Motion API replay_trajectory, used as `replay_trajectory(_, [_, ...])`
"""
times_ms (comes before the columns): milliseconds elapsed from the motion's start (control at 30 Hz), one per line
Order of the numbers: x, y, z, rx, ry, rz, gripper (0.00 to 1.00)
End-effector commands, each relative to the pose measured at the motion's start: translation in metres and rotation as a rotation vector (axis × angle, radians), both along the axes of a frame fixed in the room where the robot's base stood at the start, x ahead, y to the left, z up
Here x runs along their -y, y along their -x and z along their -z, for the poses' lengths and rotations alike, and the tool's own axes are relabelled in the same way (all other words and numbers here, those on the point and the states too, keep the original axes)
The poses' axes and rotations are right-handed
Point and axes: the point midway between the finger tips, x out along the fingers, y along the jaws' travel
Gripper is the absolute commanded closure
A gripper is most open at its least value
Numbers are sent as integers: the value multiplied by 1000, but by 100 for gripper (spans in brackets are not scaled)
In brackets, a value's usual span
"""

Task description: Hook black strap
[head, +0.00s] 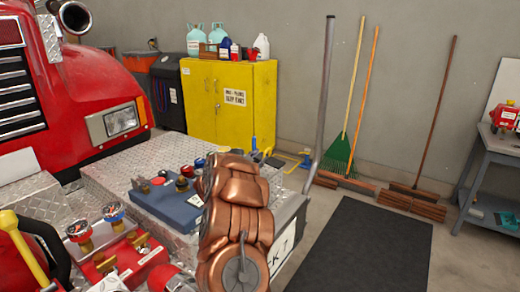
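A copper-coloured jointed part, which looks like a link of my arm, rises over the right end of the bumper deck. My gripper does not show; the arm link may hide it. I cannot make out a black strap for certain. A dark curved band (52,241) arcs beside the yellow-handled lever (22,247) at the lower left; I cannot tell whether it is a strap or a hose. The diamond-plate bumper (112,182) of the red fire truck (85,85) carries a blue-grey valve block (165,205) and red gauge fittings (110,250).
A yellow cabinet (231,115) with bottles on top stands behind the bumper. Brooms and a rake (340,152) lean on the wall. A grey workbench (490,160) is at the right. A black mat (370,245) lies on open floor right of the bumper.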

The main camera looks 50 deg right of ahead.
Motion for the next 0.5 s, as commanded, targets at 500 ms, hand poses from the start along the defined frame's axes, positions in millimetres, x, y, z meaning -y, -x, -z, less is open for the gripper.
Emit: replay_trajectory(500, [32, -14, -2, 0, 3, -15, 63])
